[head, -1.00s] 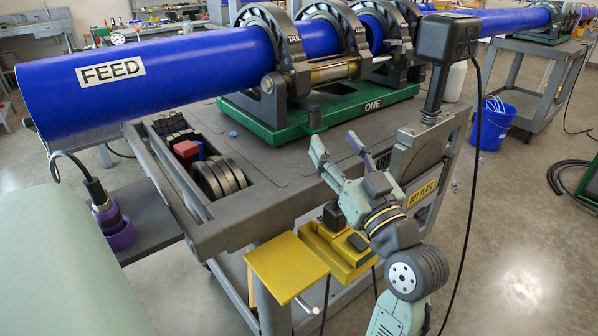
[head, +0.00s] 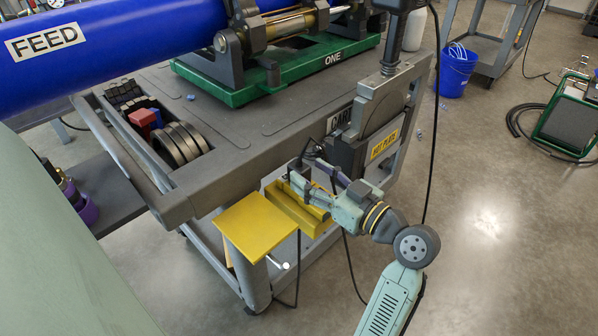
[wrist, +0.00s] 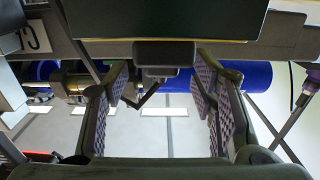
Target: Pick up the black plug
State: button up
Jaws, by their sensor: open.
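The black plug (head: 299,184) shows as a small dark block at the yellow holder (head: 288,208) below the cart's front edge. It is partly hidden by my fingers in the head view. My gripper (head: 307,172) is level with it, its fingers pointing at the holder. In the wrist view a dark block (wrist: 165,53), which looks like the plug, sits between and beyond the fingertips, above the middle. My gripper (wrist: 163,80) is open there, with clear gaps to both patterned pads. Whether a finger touches the plug cannot be told.
A yellow plate (head: 246,226) stands left of the holder. The grey cart top (head: 240,125) lies behind. Black cables (head: 348,262) hang below. The floor (head: 490,220) at right is open.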

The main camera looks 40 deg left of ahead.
aim_at(307, 174)
jog(key=shift+a+f+p, duration=0.1)
jog(key=shift+a+p, duration=0.4)
jog(key=shift+a, duration=1.5)
jog(key=shift+c, duration=0.4)
grip_shut()
